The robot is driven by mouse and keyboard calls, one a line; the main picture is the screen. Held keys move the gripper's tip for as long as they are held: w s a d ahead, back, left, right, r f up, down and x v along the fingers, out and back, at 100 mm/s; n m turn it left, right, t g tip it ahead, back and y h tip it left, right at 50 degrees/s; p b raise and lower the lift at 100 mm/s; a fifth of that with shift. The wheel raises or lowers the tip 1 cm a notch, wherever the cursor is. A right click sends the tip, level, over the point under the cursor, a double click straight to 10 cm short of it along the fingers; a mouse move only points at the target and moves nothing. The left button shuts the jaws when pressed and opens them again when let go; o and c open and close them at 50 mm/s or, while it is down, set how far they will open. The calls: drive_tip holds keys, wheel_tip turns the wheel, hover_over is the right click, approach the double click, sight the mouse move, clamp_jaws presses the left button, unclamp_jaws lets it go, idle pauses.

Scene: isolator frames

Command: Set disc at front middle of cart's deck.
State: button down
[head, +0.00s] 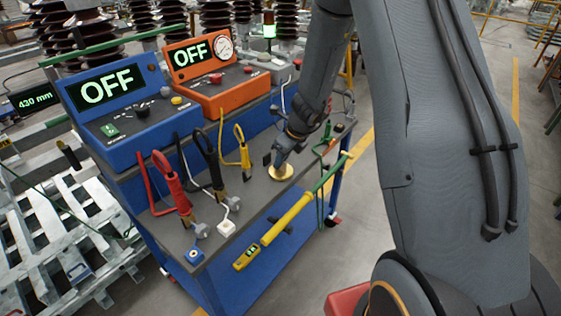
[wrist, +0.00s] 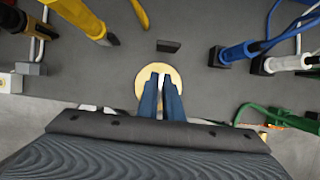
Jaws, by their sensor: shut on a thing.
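A pale yellow disc (head: 287,175) is at the front middle part of the cart's grey deck (head: 255,205), near the deck's front edge. My gripper (head: 279,164) points down over it and is shut on it. In the wrist view the two blue fingers (wrist: 160,78) stand close together over the middle of the disc (wrist: 142,86). The disc looks flat and very near the deck. I cannot tell whether it touches. Its middle is hidden by my fingers.
Red, black and yellow clamps (head: 172,182) stand on the deck to the left of the disc. A yellow and green rod (head: 285,218) runs along the front edge. Blue (head: 120,110) and orange (head: 215,80) consoles reading OFF stand behind. A small dark block (wrist: 168,46) sits near the disc.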

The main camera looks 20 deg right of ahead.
drive_tip(key=c, duration=1.9)
unclamp_jaws()
drive_tip(key=v, duration=1.1)
drive_tip(key=s+r+n+h, duration=0.1)
drive_tip(key=s+n, duration=0.6)
drive_tip(key=n, duration=0.2)
drive_tip(key=s+a+r+n+g, duration=0.1)
drive_tip(key=s+r+n, duration=0.1)
drive_tip(key=s+n, duration=0.5)
drive_tip(key=s+a+r+n+g+h, duration=0.1)
drive_tip(key=s+n, duration=0.6)
drive_tip(key=n, duration=0.5)
drive_tip(key=shift+s+a+r+n+h, duration=0.2)
drive_tip(key=shift+s+r+n+h, duration=0.1)
drive_tip(key=shift+s+r+n, duration=0.1)
